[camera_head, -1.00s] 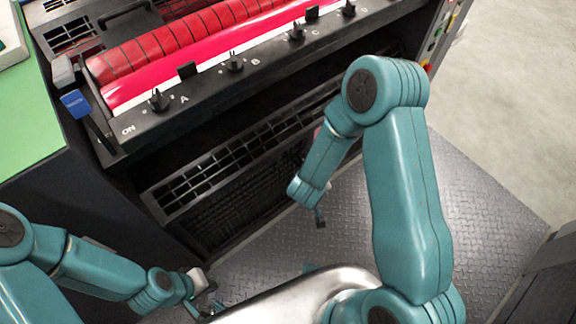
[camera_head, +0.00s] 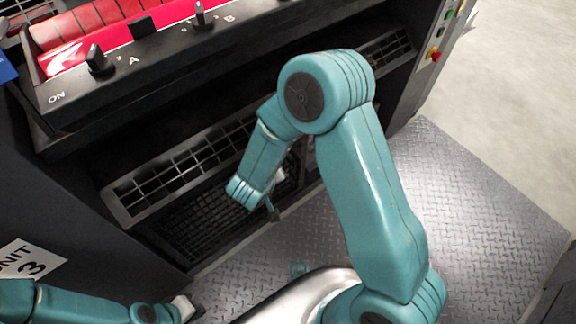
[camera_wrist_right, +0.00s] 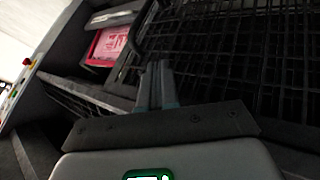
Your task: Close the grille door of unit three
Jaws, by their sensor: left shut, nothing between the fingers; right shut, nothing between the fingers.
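The dark unit carries a tilted "UNIT 3" label (camera_head: 32,262) on its side, at the lower left of the head view. A slatted grille panel (camera_head: 180,170) runs along its front, with dark mesh (camera_head: 215,222) below it. My right arm hides part of both; I cannot tell how far the door stands open. In the right wrist view a wire grille (camera_wrist_right: 235,60) with a rounded frame corner fills the right side. My right gripper (camera_wrist_right: 158,68) is shut and empty, its tips close to the grille's left edge; contact is unclear. My left gripper (camera_head: 192,304) is shut at the lower left.
Above the grille is a black ledge with knobs (camera_head: 98,60) and a red roller (camera_head: 90,22). A red button (camera_head: 434,56) sits on the right post. Metal tread plate floor (camera_head: 480,210) is clear to the right.

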